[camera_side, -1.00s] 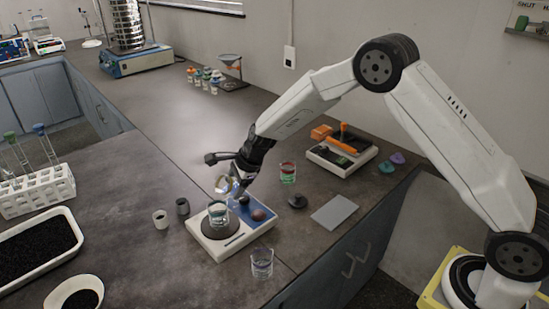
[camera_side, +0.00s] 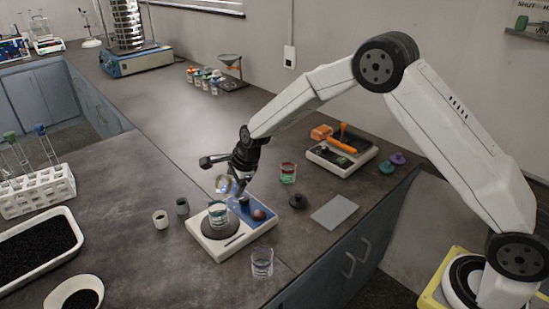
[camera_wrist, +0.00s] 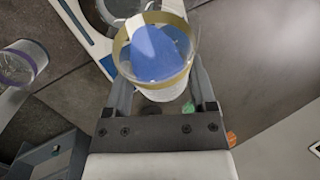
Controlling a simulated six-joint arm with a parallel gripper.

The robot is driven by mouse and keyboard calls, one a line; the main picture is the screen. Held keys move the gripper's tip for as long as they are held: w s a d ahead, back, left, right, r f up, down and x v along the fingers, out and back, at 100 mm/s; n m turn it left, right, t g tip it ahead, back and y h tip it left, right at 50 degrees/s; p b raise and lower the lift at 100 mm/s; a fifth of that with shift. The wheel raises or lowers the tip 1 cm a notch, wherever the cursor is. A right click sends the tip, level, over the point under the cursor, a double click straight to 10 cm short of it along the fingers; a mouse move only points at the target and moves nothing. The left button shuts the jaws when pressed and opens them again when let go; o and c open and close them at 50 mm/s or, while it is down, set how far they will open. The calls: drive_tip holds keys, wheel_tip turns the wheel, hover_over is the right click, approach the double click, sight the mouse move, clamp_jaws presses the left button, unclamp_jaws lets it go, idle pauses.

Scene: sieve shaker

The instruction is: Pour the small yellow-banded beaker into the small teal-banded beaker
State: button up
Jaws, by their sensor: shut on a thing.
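My gripper (camera_side: 233,187) is shut on the small yellow-banded beaker (camera_side: 223,184). It holds this clear beaker tilted, just above and beside the small teal-banded beaker (camera_side: 218,216). The teal-banded beaker stands upright on the round dark plate of a white and blue stirrer (camera_side: 205,241). In the wrist view the yellow-banded beaker (camera_wrist: 155,50) sits between my fingers, its gold band facing me. Blue shows through it; I cannot tell whether this is contents or the stirrer's panel behind. No stream between the beakers is visible.
A purple-banded beaker (camera_side: 262,263) stands in front of the stirrer. Open bench lies behind.

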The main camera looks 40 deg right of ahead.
drive_tip(key=shift+f+h+p, duration=0.25)
drive_tip(key=shift+h+p, duration=0.15)
drive_tip(key=shift+h, duration=0.2)
idle(0.3)
drive_tip(key=shift+a+r+n+h+p, duration=0.25)
drive_tip(key=shift+r+h+p, duration=0.15)
drive_tip(key=shift+h+p, duration=0.45)
drive_tip(key=shift+a+r+n+h+p, duration=0.2)
drive_tip(key=shift+r+h+p, duration=0.15)
drive_tip(key=shift+h+p, duration=0.5)
idle(3.2)
drive_tip(key=shift+a+f+h+p, duration=0.25)
drive_tip(key=shift+f+h+p, duration=0.1)
drive_tip(key=shift+h+p, duration=0.45)
idle(1.4)
